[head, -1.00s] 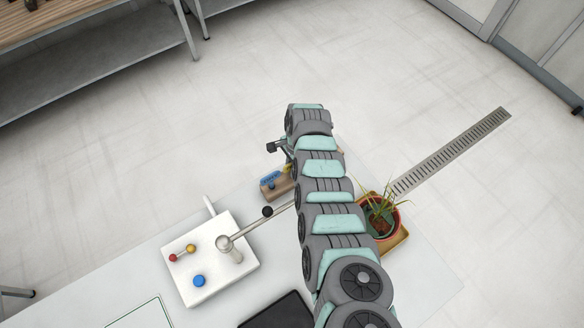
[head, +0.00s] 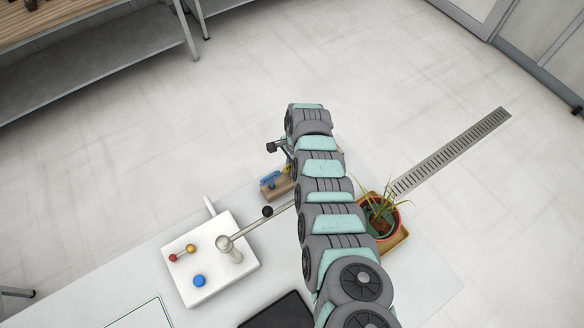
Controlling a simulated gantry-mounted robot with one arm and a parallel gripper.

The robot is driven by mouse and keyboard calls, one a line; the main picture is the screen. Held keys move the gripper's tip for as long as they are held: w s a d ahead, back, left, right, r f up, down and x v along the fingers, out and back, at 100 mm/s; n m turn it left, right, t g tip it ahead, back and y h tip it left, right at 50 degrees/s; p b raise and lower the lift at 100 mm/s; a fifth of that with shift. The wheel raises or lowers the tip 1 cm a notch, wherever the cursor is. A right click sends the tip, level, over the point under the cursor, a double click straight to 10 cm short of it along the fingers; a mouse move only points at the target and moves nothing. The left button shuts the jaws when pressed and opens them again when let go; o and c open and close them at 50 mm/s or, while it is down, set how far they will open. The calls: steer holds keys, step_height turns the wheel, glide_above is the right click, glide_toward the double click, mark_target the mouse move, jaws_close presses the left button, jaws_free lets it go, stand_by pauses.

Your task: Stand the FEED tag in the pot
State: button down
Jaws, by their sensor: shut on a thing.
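A wooden block (head: 279,190) near the table's far edge carries a blue tag (head: 270,178) on its left. A small yellow piece (head: 289,168), apparently another tag, shows to the right of the blue one. The lettering is too small to read, so I cannot tell which is FEED. My gripper (head: 287,153) is just above the yellow piece and appears shut on it. My arm hides most of the fingers and the contact. The terracotta pot (head: 398,222), with a grassy plant and dark soil, stands to the right of my arm.
A white box (head: 190,230) with a tilted metal beam, a black ball (head: 267,211), a blue knob (head: 199,281) and coloured balls stands left of my arm. A dark flat tray (head: 283,311) lies at the front. A tan tray (head: 396,246) is under the pot.

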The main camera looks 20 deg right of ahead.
steer(key=shift+r, duration=0.1)
steer(key=shift+r+p, duration=3.75)
steer(key=shift+r, duration=0.45)
